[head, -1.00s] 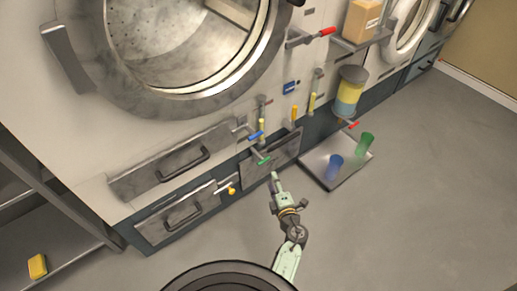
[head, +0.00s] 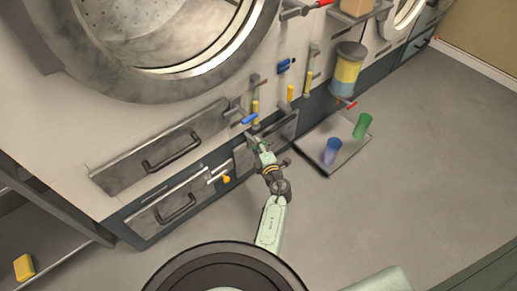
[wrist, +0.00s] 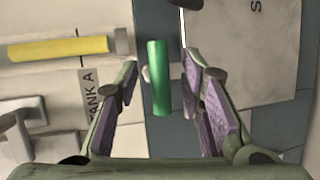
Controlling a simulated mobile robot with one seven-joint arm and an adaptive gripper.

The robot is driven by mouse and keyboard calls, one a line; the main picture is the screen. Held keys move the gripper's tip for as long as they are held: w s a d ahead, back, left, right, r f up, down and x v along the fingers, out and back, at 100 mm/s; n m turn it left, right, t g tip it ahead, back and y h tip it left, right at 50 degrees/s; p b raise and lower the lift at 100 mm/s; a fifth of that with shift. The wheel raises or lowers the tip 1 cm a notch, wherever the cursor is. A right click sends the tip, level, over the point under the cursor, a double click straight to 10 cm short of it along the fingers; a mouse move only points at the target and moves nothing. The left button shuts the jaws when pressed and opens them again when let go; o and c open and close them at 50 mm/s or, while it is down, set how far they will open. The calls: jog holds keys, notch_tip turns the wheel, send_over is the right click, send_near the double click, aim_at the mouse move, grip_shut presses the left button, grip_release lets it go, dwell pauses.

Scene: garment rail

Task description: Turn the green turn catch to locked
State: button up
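A gap shows on both sides, and I cannot tell how deep the handle sits between the fingers. In the head view my gripper is at the front of the machine, and it hides most of the catch.
A blue handle (head: 250,118) sits just above my gripper. A yellow bar (wrist: 58,47) and a "TANK A" label are left in the wrist view. A tray (head: 321,168) with blue and green cups lies on the floor at right. Drawers with handles are at left.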

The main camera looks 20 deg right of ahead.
jog(key=shift+w, duration=0.2)
jog(key=c, duration=0.5)
grip_shut()
jog(key=shift+f, duration=0.15)
